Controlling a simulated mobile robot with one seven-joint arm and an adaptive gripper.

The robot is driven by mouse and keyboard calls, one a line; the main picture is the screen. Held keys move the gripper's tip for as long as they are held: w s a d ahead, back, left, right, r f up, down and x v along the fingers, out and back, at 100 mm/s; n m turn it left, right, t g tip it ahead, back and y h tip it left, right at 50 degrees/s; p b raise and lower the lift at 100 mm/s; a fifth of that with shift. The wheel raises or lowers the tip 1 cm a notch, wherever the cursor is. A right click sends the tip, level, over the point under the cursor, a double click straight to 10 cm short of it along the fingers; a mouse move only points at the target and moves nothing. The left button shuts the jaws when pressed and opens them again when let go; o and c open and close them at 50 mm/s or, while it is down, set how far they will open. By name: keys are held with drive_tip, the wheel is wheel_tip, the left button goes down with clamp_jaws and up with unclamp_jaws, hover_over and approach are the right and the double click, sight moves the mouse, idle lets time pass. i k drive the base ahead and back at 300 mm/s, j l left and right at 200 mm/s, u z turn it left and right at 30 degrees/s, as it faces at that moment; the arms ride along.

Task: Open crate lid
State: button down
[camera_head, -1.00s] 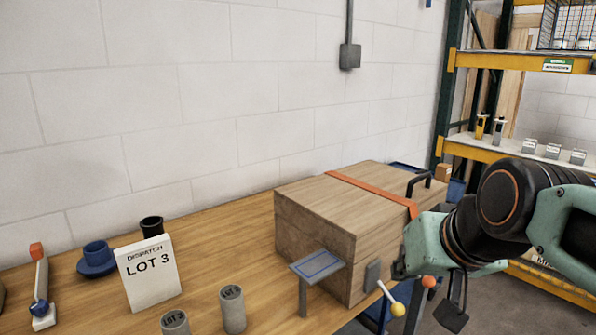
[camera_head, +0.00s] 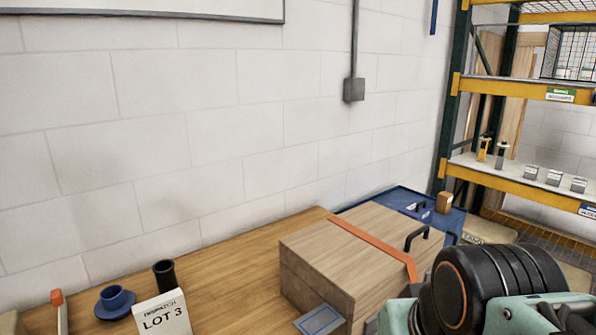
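The wooden crate (camera_head: 312,286) stands on the table at centre right. Its lid (camera_head: 345,246) lies flat and shut on top, with an orange strap (camera_head: 372,246) running across it. A black handle (camera_head: 416,238) stands up at the lid's right end. My arm shows at the lower right, in front of the crate's right side. My gripper is outside the picture, so its state and what it touches are hidden.
A small stand with a blue-edged plate (camera_head: 319,320) is close before the crate. A LOT 3 sign (camera_head: 161,313), a black cup (camera_head: 164,273) and a blue cup on a saucer (camera_head: 115,301) stand left. A blue tray (camera_head: 384,196) lies behind the crate; shelving (camera_head: 520,88) stands right.

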sight(355, 258)
drive_tip(key=l+u, duration=0.15)
drive_tip(key=u, duration=0.4)
drive_tip(key=i+l+u, duration=0.1)
drive_tip(key=l+u, duration=0.4)
drive_tip(key=l, duration=0.25)
drive_tip(key=l+u, duration=0.2)
drive_tip(key=l, duration=0.55)
drive_tip(key=i, duration=0.05)
